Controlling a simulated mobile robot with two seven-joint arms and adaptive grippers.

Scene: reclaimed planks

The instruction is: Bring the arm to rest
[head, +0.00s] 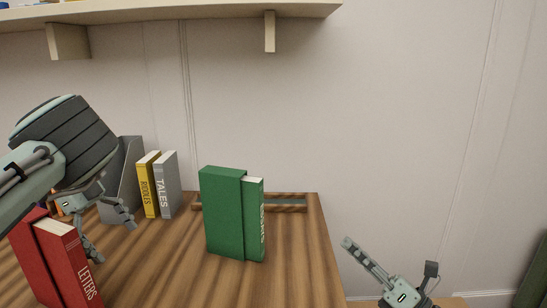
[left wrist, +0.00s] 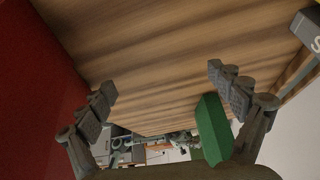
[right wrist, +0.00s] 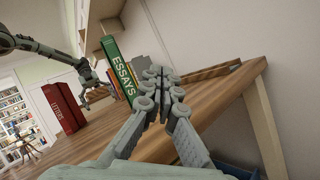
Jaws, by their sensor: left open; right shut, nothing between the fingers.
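My left gripper (head: 108,232) is open and empty above the table, between the red books and the yellow book in the head view. Its two fingers stand wide apart in the left wrist view (left wrist: 160,98), with bare wood between them. My right gripper (head: 372,262) is low at the right in the head view, off the table's right edge. In the right wrist view its fingers (right wrist: 162,75) are closed together with nothing between them.
On the wooden table (head: 170,265) stand red books (head: 62,255), green books (head: 222,212), a yellow book (head: 148,185), a grey book (head: 167,185) and a grey bookend (head: 122,180). A wooden tray (head: 285,209) lies behind the green books. A shelf (head: 180,12) hangs above.

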